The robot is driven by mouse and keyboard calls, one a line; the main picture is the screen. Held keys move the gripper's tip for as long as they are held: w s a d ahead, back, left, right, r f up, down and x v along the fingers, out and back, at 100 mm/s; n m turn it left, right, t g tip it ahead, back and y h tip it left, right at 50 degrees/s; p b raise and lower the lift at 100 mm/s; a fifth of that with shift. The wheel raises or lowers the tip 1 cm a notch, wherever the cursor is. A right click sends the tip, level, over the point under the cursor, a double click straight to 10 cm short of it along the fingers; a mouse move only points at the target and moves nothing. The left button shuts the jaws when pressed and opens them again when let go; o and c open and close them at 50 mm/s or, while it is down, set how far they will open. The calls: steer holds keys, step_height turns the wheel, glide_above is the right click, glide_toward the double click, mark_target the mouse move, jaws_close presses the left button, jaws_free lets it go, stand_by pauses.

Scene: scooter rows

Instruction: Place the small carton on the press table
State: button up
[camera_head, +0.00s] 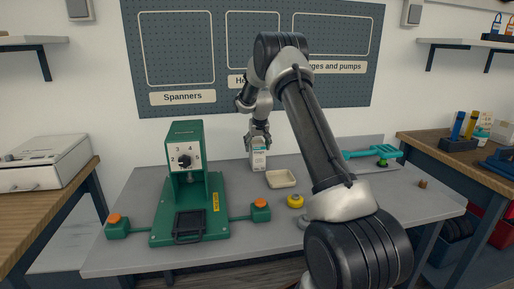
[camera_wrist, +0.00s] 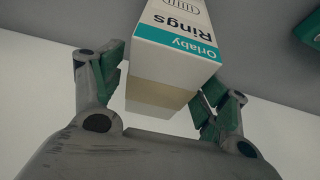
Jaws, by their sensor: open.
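The small carton (camera_head: 259,160) is white with a teal band and stands upright at the back of the grey press table (camera_head: 330,247). In the wrist view, the carton (camera_wrist: 178,48) reads "Orlaby Rings". My gripper (camera_head: 259,137) is at the carton's top, pointing down. In the wrist view, my open gripper (camera_wrist: 163,85) has its green-padded fingers on either side of the carton. A gap shows at the left finger; I cannot tell whether the right finger touches it. The green press (camera_head: 188,185) with a numbered dial stands left of the carton.
A cream tray (camera_head: 281,179) lies just right of the carton. A yellow round item (camera_head: 295,201) and a teal tool (camera_head: 375,152) lie further right. Orange-topped green boxes (camera_head: 260,210) flank the press. A pegboard (camera_head: 225,90) hangs behind.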

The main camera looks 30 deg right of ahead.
steer(key=v, duration=1.1)
steer(key=shift+s, duration=0.1)
steer(key=s+a+r+n, duration=0.1)
steer(key=s+a+r, duration=0.3)
steer(key=s+r, duration=0.5)
steer(key=s+a+r, duration=0.4)
steer(key=s+r, duration=0.1)
steer(key=s, duration=0.7)
steer(key=s+a+f+n, duration=0.1)
steer(key=s+a, duration=0.1)
steer(key=s, duration=1.1)
steer(key=s+a+f+n+y, duration=0.1)
steer(key=s+a+f, duration=0.1)
steer(key=s, duration=1.2)
steer(key=shift+s+a+f, duration=0.2)
steer(key=shift+s+f, duration=0.1)
